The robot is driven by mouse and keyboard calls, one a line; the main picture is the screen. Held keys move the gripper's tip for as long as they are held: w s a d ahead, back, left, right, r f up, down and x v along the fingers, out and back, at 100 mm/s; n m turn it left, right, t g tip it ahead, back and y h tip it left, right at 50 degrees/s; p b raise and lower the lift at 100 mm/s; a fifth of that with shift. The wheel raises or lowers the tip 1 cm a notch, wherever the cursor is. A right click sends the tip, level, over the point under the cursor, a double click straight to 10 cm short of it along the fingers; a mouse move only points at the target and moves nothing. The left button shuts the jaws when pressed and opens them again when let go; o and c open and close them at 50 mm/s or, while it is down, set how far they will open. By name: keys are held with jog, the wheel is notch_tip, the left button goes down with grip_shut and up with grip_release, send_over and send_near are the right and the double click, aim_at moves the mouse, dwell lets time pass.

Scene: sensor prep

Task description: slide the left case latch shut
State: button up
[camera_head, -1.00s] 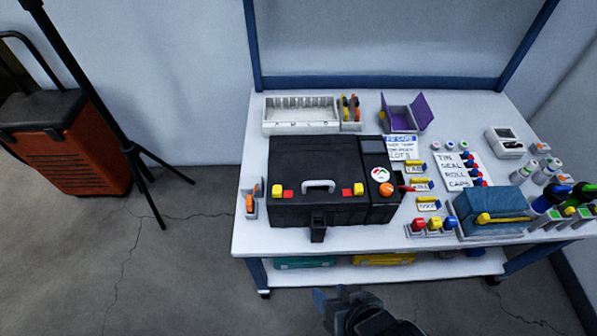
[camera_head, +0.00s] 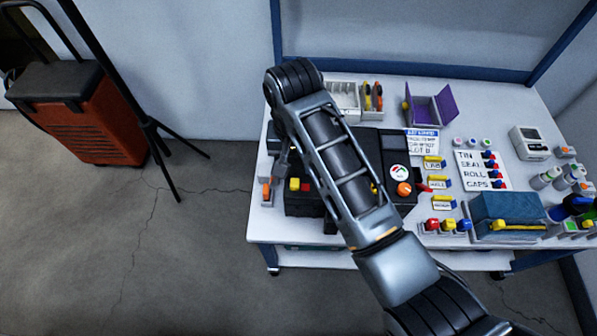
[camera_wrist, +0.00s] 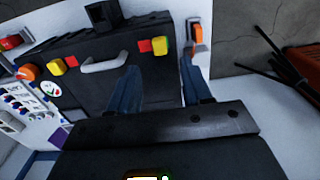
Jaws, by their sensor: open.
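The black case (camera_head: 305,205) lies on the table, partly hidden by my arm in the head view. Its left latch, a yellow knob (camera_head: 294,184) with a red square beside it, shows just left of my arm. The wrist view is turned about, so this left latch (camera_wrist: 159,46) appears on the right there, next to the grey handle (camera_wrist: 103,64). The other yellow latch (camera_wrist: 56,67) is on the far side of the handle. My gripper (camera_wrist: 160,65) is open, its two blue fingers apart and empty over the case, with the left latch just beyond the fingertips.
An orange-handled tool in a grey holder (camera_head: 266,191) stands close beside the case's left side; it is near one finger in the wrist view (camera_wrist: 197,35). A round orange knob (camera_head: 404,189) and labelled cards lie to the right. A black tripod stands left of the table.

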aim_at(295, 182)
jog(key=shift+f, duration=3.8)
jog(key=shift+c, duration=0.4)
grip_shut()
